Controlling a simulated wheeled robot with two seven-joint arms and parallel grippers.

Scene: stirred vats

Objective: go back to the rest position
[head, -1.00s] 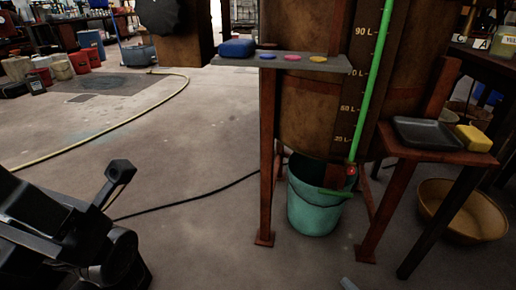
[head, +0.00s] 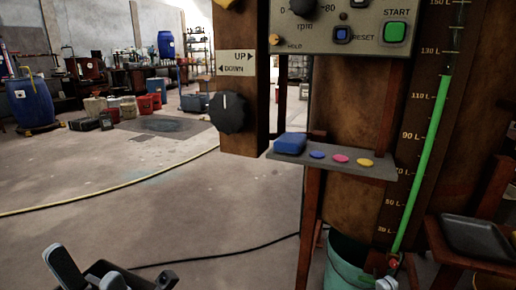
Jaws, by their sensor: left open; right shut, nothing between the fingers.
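My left gripper (head: 112,277) shows at the bottom left edge, dark, its two fingers spread apart with nothing between them. It is over bare floor, apart from everything else. My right gripper (head: 389,284) shows only as a small grey tip at the bottom edge, in front of the teal bucket (head: 348,262). It is shut and holds nothing that I can see. The rest of both arms is out of view.
The rusty vat (head: 350,115) stands at the right with a control panel (head: 348,32), a black knob (head: 229,113) and a green level tube (head: 420,165). A grey shelf (head: 380,171) juts out, holding a blue block (head: 290,143) and coloured discs. Open floor lies left.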

